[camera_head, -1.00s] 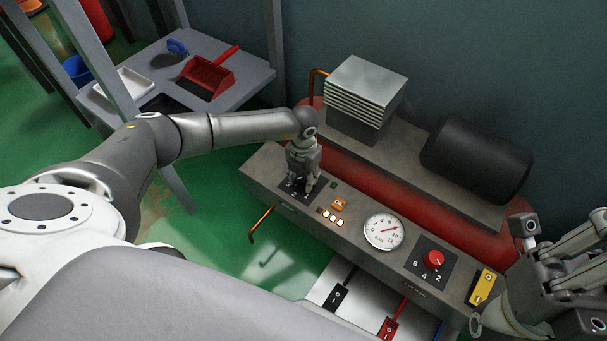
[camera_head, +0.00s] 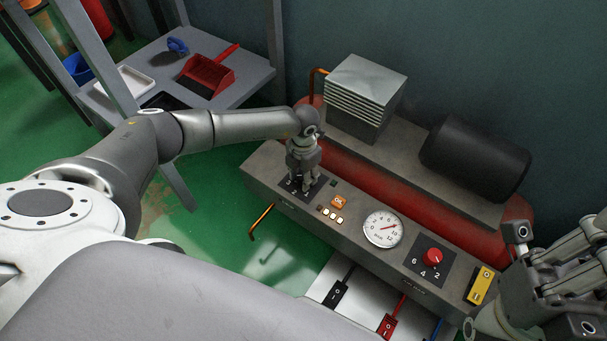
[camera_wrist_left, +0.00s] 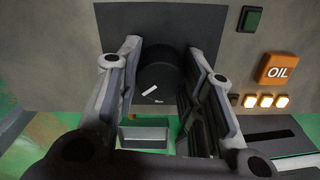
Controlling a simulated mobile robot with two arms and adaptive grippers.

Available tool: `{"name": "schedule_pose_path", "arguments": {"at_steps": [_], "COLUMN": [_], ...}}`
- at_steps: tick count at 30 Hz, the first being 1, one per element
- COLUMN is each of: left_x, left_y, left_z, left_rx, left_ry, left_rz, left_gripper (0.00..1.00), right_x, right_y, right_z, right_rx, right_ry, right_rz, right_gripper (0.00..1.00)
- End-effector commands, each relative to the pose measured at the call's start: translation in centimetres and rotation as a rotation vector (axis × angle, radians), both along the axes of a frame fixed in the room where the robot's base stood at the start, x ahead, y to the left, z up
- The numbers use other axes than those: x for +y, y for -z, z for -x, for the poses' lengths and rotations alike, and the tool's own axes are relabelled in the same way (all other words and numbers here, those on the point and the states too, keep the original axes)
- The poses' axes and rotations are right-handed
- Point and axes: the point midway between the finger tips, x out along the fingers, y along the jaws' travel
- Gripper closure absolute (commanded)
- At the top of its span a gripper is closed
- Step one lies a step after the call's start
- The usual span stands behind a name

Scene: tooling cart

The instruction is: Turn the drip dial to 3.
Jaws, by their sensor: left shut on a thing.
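The drip dial (camera_wrist_left: 160,75) is a round black knob with a white pointer line, on a dark square plate (camera_wrist_left: 190,25) on the console. The pointer line lies slanted in the left wrist view; the small white mark beside the knob is too blurred to read. My left gripper (camera_head: 299,184) points down over this plate at the left end of the console. Its fingers (camera_wrist_left: 158,82) are shut on the knob, one on each side, and hide most of the scale. My right gripper (camera_head: 562,270) is at the right edge, away from the dial; its finger opening is unclear.
An orange OIL label (camera_head: 338,202) and lit lamps (camera_head: 330,216) are right of the dial. Further right are a gauge (camera_head: 383,229), a red knob (camera_head: 432,257) and a yellow switch plate (camera_head: 481,285). An orange bent handle (camera_head: 262,220) sticks out in front.

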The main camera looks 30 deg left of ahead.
Motion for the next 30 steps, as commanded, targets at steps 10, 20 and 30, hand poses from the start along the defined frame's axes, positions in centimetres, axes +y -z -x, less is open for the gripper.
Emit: {"name": "schedule_pose_path", "arguments": {"at_steps": [10,20,30], "left_x": [0.0,0.0,0.0], "left_y": [0.0,-1.3,-8.2], "left_z": [0.0,-0.1,-0.1], "left_rx": [-0.001,-0.004,-0.004], "left_ry": [0.000,-0.001,0.000], "left_rz": [0.000,0.001,0.001], "left_gripper": [0.43,0.43,0.43], "right_x": [0.0,0.0,0.0], "right_y": [-0.4,-0.2,-0.1], "right_z": [0.1,-0.1,0.0], "right_rx": [-0.014,-0.007,-0.006], "right_ry": [0.000,0.001,0.000], "right_rz": [-0.002,-0.002,-0.001], "right_gripper": [1.00,1.00,1.00]}}
